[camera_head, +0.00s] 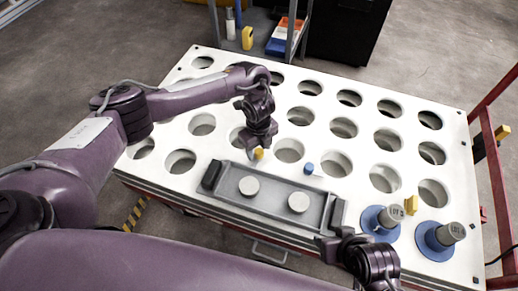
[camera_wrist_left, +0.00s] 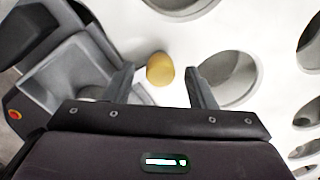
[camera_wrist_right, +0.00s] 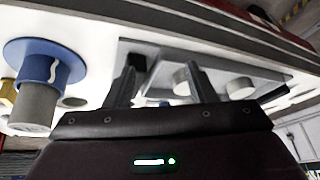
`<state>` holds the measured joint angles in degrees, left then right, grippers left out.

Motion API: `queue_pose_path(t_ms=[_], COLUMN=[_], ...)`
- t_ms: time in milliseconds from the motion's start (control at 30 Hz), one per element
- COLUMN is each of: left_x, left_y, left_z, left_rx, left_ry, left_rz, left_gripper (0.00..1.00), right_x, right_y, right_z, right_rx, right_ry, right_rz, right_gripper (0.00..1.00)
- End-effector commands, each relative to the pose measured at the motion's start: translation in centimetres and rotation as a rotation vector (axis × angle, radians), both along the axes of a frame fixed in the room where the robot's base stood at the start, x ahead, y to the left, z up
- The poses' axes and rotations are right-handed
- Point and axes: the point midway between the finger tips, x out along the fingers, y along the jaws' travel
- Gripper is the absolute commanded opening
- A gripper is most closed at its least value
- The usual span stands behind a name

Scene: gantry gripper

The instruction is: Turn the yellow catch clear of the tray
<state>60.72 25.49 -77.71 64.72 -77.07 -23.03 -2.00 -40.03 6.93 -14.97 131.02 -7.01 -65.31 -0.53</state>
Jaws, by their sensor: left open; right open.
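The grey tray (camera_head: 272,200) lies on the white perforated table top, with two round pale pieces in it and a black handle at each end. A yellow catch (camera_head: 259,153) stands at the tray's far edge. My left gripper (camera_head: 257,148) is open above it. In the left wrist view the catch's round yellow top (camera_wrist_left: 160,68) shows between the two spread fingertips, with gaps on both sides. My right gripper (camera_wrist_right: 163,85) is open near the tray's right handle (camera_head: 337,213); whether it touches the handle is unclear.
A blue knob (camera_head: 309,169) stands by the tray's far edge. Two blue-based grey cylinders (camera_head: 381,220) and another yellow piece (camera_head: 411,205) stand to the tray's right. Round holes cover the table top. A red frame (camera_head: 492,160) borders the right side.

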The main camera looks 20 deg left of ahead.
Motion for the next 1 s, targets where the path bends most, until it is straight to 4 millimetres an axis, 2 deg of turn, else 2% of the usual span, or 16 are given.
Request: queue_pose_path(t_ms=[267,600,867,1000], left_x=[0.0,0.0,0.0,0.0], left_y=[0.0,0.0,-0.1,-0.1], left_z=[-0.2,-0.2,0.0,0.2], left_rx=[-0.001,-0.001,-0.001,-0.001], left_ry=[-0.001,-0.001,-0.001,0.001], left_rz=[0.0,0.0,0.025,0.079], left_gripper=[0.5,0.07,0.06,0.06], right_x=[0.0,0.0,-0.2,-0.2], right_y=[0.1,0.1,-0.1,-1.3], right_z=[0.0,0.0,0.4,0.6], right_rx=[0.003,0.002,-0.004,-0.039], right_ry=[-0.004,-0.004,0.01,0.06], right_rz=[0.002,0.001,-0.002,-0.022], right_gripper=[0.5,0.5,0.5,0.5])
